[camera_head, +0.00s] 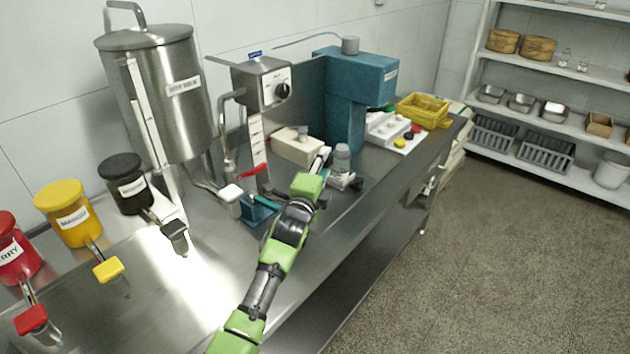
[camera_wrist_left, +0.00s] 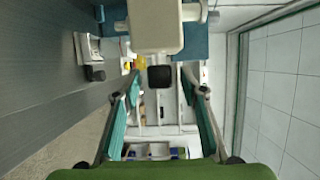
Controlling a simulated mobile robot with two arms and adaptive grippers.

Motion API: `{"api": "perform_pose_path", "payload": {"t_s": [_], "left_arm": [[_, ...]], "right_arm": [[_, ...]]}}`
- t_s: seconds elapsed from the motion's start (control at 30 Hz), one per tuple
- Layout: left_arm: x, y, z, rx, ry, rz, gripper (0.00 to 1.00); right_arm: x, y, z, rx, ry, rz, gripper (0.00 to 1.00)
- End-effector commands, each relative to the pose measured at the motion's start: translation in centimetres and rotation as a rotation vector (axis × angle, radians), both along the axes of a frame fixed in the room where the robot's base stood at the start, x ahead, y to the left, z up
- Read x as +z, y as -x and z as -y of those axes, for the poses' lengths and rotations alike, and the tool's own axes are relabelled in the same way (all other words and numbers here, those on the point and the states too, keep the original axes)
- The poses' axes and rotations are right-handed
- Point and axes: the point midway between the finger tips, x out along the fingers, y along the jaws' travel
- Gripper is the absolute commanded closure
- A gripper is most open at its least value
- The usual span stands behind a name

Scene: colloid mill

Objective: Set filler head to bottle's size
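A cream block (camera_head: 297,146), which looks like the filler head, stands at mid-bench beside a grey box with a black dial (camera_head: 282,90). In the left wrist view a cream block (camera_wrist_left: 155,25) with a black square knob (camera_wrist_left: 160,77) is at the top, in front of my fingers. My left gripper (camera_head: 321,160) is just right of the cream block in the head view. Its two fingers (camera_wrist_left: 160,115) are spread with nothing between the tips. A clear, bottle-like grey piece (camera_head: 342,157) stands right of the gripper on a small base. My right gripper is out of view.
A teal machine (camera_head: 365,80) stands behind on the steel bench (camera_head: 180,290). A steel tank (camera_head: 165,85) and red, yellow and black jars are left. A yellow basket (camera_head: 424,110) sits at the far end. Open floor (camera_head: 480,250) lies right.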

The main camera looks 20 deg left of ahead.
Motion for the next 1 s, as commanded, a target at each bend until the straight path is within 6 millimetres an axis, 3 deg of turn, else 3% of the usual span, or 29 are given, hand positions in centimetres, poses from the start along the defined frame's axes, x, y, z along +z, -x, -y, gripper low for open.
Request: {"api": "perform_pose_path", "payload": {"t_s": [0.3, 0.5, 0.7, 1.0], "left_arm": [[-0.1, 5.8, 0.2, 0.000, -0.002, -0.002, 0.61], [-0.1, 8.5, 0.3, 0.001, -0.002, -0.001, 0.61], [0.0, 9.6, 0.4, 0.000, -0.001, 0.000, 0.61], [0.0, 9.6, 0.4, 0.001, -0.001, 0.000, 0.61]], "right_arm": [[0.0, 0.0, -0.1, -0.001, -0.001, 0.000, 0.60], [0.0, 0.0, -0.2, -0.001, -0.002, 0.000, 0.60], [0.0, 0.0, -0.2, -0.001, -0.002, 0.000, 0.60], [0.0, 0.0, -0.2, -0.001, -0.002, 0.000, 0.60]]}}
